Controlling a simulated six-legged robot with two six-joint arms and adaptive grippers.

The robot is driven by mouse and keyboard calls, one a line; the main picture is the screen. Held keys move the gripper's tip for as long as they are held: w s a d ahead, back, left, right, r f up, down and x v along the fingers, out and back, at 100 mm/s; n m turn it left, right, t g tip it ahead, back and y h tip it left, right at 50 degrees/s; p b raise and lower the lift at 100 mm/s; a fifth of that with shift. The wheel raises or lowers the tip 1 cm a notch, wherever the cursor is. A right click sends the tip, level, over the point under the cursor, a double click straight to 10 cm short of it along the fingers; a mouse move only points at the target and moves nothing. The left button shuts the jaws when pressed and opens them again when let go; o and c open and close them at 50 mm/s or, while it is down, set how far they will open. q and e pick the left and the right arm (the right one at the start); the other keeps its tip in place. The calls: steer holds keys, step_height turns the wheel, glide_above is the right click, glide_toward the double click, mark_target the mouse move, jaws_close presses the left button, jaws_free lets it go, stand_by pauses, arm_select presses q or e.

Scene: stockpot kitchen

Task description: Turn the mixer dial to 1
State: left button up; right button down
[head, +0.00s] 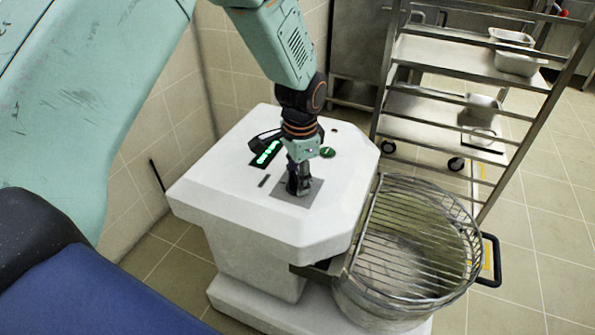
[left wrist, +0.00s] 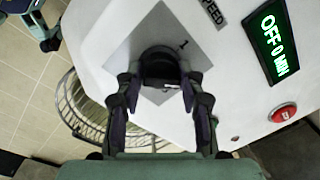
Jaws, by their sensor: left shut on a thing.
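The mixer dial (left wrist: 160,62) is a dark round knob on a grey square plate (left wrist: 125,55) on the mixer's white top. A "1" is printed beside it, toward the upper right in the left wrist view. A small light mark shows on the dial's near side; I cannot tell for sure whether it is the pointer. My left gripper (left wrist: 163,95) is shut on the dial, a finger on each side. In the head view the left gripper (head: 298,184) reaches down onto the plate and hides most of the dial. My right gripper is not recognisable in either view.
The white mixer (head: 240,205) carries a green-lit display (left wrist: 272,42) reading "OFF 0 MIN", a red button (left wrist: 283,112) and a green button (head: 327,152). A caged metal bowl (head: 410,250) sits at its right. A steel rack (head: 440,110) stands behind; a tiled wall borders the left.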

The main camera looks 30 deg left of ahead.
arm_select(q)
steer(key=n+p, duration=0.4)
steer(key=shift+r+p, duration=0.1)
steer(key=shift+p, duration=0.3)
steer(key=n+p, duration=0.2)
steer(key=n, duration=0.1)
steer(key=shift+n+g, duration=0.3)
steer(key=shift+n, duration=0.1)
steer(key=shift+n+p, duration=0.75)
steer(key=shift+n, duration=0.55)
steer(key=shift+w+n, duration=0.1)
steer(key=shift+n, duration=0.2)
steer(key=o, duration=1.2)
steer(key=shift+c, duration=0.2)
